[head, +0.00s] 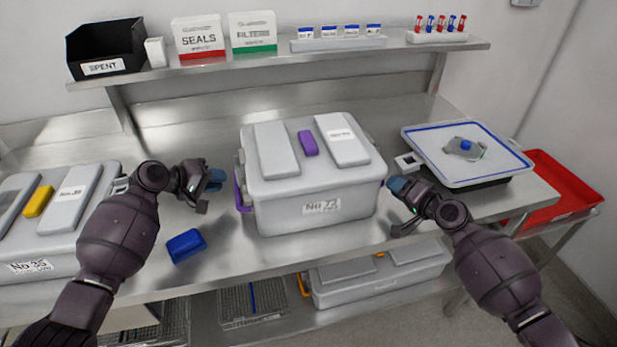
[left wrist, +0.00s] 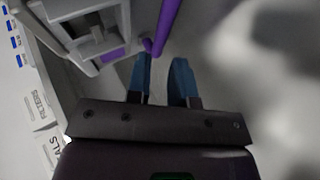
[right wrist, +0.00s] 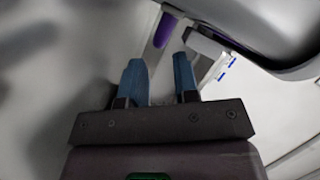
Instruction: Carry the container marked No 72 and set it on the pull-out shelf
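The container marked No 72 (head: 313,218) is a grey lidded box with a purple latch on top and purple side handles. It stands upright on the metal bench. My left gripper (head: 214,186) is open and empty, just left of the container; the left handle (left wrist: 163,28) lies beyond its fingertips (left wrist: 166,62). My right gripper (head: 393,186) is open at the container's right side. The right handle (right wrist: 164,31) lies just ahead of its fingertips (right wrist: 160,65), apparently not gripped. I cannot tell which surface is the pull-out shelf.
A second container, No 35 (head: 52,250), stands at the left. A blue block (head: 186,245) lies on the bench (head: 270,261) before No 72. A blue-rimmed tray (head: 500,178) and a red tray (head: 560,190) are at the right. Another container (head: 375,287) sits below.

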